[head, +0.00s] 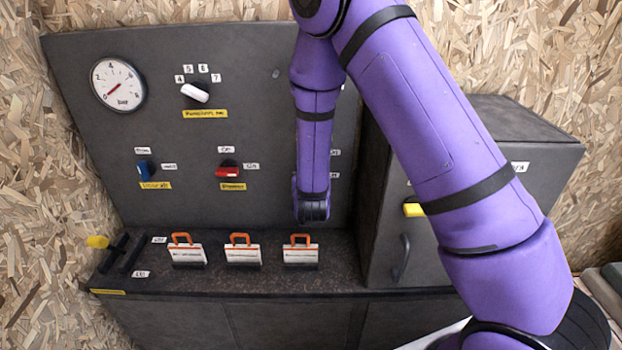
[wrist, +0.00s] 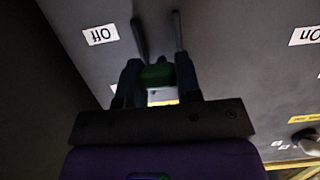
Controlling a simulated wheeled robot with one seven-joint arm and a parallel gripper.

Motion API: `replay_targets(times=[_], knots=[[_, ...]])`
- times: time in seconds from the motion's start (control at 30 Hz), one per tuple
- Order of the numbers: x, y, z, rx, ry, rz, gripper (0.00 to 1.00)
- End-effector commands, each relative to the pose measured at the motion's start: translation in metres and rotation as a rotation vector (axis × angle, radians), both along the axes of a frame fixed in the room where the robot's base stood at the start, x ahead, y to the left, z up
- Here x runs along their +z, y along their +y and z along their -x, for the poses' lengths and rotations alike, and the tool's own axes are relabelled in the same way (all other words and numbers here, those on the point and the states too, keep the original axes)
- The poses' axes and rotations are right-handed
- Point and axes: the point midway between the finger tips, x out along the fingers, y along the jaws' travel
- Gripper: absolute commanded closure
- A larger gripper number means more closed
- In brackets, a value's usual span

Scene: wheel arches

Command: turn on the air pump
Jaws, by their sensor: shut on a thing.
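In the wrist view, my gripper (wrist: 158,63) is at the dark panel, its two fingers shut on a green knob (wrist: 156,77). An upside-down "Off" label (wrist: 101,35) is on the panel to the left of the fingers. Part of a yellow label (wrist: 162,97) shows behind the gripper, with no readable text, so I cannot read the switch's name. The knob's pointing direction is hidden by the fingers. In the head view, my arm hides the gripper and the green knob; small white labels (head: 335,175) show beside the arm.
The panel (head: 100,55) also carries a gauge (head: 118,84), a white knob (head: 195,92), a blue switch (head: 146,171) and a red switch (head: 228,170). Several orange-handled plugs (head: 243,251) stand on the ledge below. A cabinet (head: 530,135) with a yellow knob (head: 413,210) stands at right.

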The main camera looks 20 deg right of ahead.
Motion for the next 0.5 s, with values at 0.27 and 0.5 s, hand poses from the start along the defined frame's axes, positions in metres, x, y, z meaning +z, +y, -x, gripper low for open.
replay_targets(times=[0.27,0.5], knots=[[0.016,0.0,-0.002,0.0,0.237,-0.082,0.92],[0.023,0.0,-0.004,0.003,0.415,-0.137,0.92]])
